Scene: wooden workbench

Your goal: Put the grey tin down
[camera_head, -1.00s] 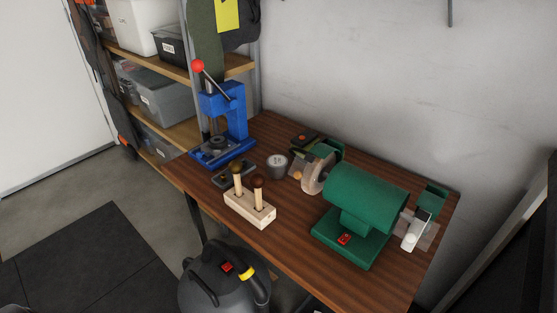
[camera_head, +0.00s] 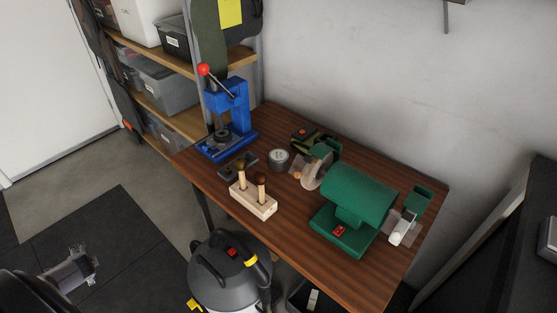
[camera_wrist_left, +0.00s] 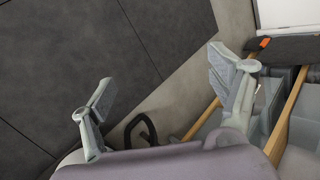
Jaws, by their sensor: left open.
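The grey tin (camera_head: 278,159), a short round can with a pale lid, stands upright on the wooden workbench (camera_head: 292,232). It is between the blue press and the green bench grinder, near the wall side. My left gripper (camera_head: 94,262) is low at the left of the head view, over the dark floor mat and well away from the tin. In the left wrist view my left gripper (camera_wrist_left: 165,90) has its two fingers spread wide, with nothing between them. My right gripper is in neither view.
The blue press (camera_head: 228,120) stands at the bench's left end and the green grinder (camera_head: 355,200) at the right. A wooden block with two handled tools (camera_head: 253,203) stands in front of the tin. A vacuum cleaner (camera_head: 228,272) stands before the bench.

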